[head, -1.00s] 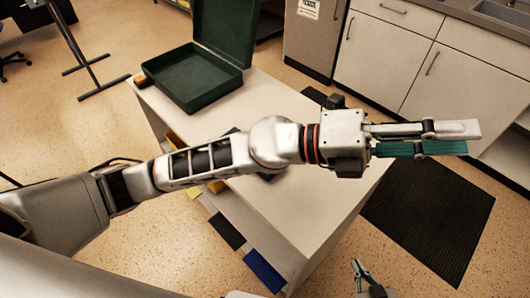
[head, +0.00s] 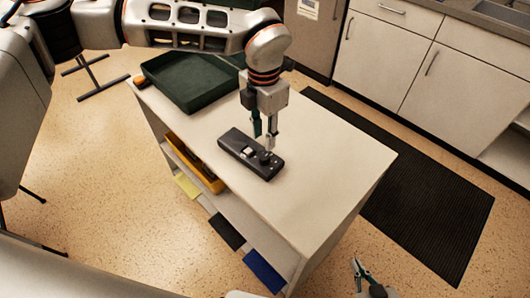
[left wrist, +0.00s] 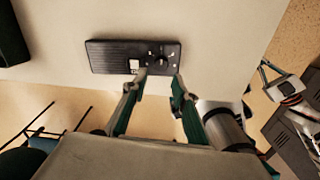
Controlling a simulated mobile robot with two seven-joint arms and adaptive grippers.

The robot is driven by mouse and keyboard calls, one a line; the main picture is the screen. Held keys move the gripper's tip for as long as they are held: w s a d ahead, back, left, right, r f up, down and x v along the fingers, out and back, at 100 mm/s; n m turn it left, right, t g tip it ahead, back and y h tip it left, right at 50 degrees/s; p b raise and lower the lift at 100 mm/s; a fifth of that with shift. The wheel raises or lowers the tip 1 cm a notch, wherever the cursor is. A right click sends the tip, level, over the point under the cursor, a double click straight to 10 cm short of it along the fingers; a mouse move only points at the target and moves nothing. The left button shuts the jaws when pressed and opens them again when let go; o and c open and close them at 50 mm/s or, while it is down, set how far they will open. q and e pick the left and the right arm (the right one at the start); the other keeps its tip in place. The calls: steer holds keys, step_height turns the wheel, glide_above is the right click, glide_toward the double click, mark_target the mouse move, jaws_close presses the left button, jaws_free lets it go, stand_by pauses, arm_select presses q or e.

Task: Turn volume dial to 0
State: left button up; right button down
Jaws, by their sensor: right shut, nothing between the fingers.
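A dark, flat device (head: 236,145) with a white square button lies on the white cabinet top (head: 325,150). Its round black volume dial (head: 264,157) is at the end toward the front right. It also shows in the left wrist view (left wrist: 108,57). My left gripper (head: 264,137) points straight down over the dial end, fingers apart. In the left wrist view its fingertips (left wrist: 160,76) are spread on either side of the dial. Whether they touch it I cannot tell, and the dial's marking is not legible. My right gripper (head: 360,268) is low at the bottom, shut and empty.
An open dark green box (head: 195,85) stands at the back left of the cabinet top. A yellow tray (head: 195,165) sits on the shelf below. A black mat (head: 425,205) lies on the floor to the right. The cabinet top right of the device is clear.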

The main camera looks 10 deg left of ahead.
mark_target(264, 157)
arm_select(q)
step_height(264, 157, down, 8)
steer(key=shift+r, duration=0.2)
steer(key=shift+d, duration=0.1)
steer(key=shift+c, duration=0.4)
jaws_close()
